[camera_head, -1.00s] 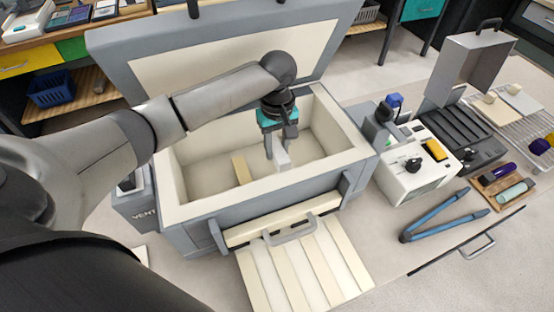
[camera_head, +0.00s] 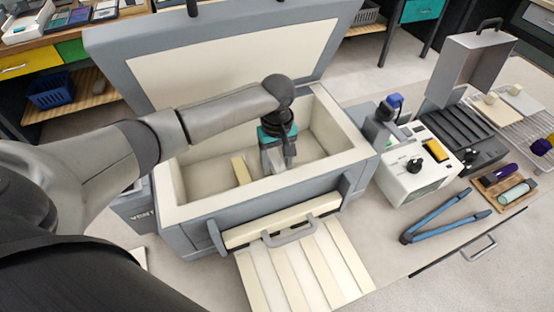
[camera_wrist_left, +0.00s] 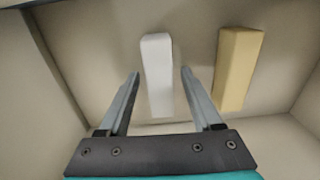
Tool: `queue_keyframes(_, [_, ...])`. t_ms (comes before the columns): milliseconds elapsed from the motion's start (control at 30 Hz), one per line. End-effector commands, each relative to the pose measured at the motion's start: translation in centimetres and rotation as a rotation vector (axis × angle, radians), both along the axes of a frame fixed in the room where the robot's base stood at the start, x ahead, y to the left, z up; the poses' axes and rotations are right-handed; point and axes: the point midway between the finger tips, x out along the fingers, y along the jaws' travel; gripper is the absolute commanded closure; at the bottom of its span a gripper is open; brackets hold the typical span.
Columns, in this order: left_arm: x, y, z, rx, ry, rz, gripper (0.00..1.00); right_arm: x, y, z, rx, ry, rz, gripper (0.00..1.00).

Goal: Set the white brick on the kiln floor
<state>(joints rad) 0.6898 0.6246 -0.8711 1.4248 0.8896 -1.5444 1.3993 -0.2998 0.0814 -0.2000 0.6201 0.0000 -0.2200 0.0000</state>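The white brick (camera_wrist_left: 158,75) lies on the kiln floor (camera_wrist_left: 195,60) in the left wrist view, a little apart from the tan brick (camera_wrist_left: 238,68) to its right. My left gripper (camera_wrist_left: 160,78) is open, with one finger on each side of the white brick and a visible gap on both sides. In the head view the left gripper (camera_head: 277,160) reaches down into the open kiln (camera_head: 205,208), and its fingers hide most of the white brick. The tan brick (camera_head: 241,170) is to the gripper's left there. My right gripper is not in view.
The kiln's thick walls surround the gripper, and its raised lid (camera_head: 225,60) stands behind. A white control box (camera_head: 415,172), blue tongs (camera_head: 445,215) and a wooden tray (camera_head: 507,190) are to the right. Pale slats (camera_head: 305,265) lie in front of the kiln.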

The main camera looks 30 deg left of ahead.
Motion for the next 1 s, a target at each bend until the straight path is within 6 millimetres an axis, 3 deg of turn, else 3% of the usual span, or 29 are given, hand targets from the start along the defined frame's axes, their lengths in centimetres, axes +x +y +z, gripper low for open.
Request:
queue_keyframes(267, [0.1, 0.0, 0.2, 0.0, -0.001, 0.0, 0.33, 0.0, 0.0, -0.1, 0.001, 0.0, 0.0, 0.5])
queue_keyframes(700, [0.1, 0.0, 6.8, -0.002, -0.002, 0.0, 0.33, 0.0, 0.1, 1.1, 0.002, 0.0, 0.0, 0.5])
queue_keyframes(1000, [0.0, 0.0, 7.8, -0.001, 0.001, 0.001, 0.33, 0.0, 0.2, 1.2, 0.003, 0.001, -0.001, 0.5])
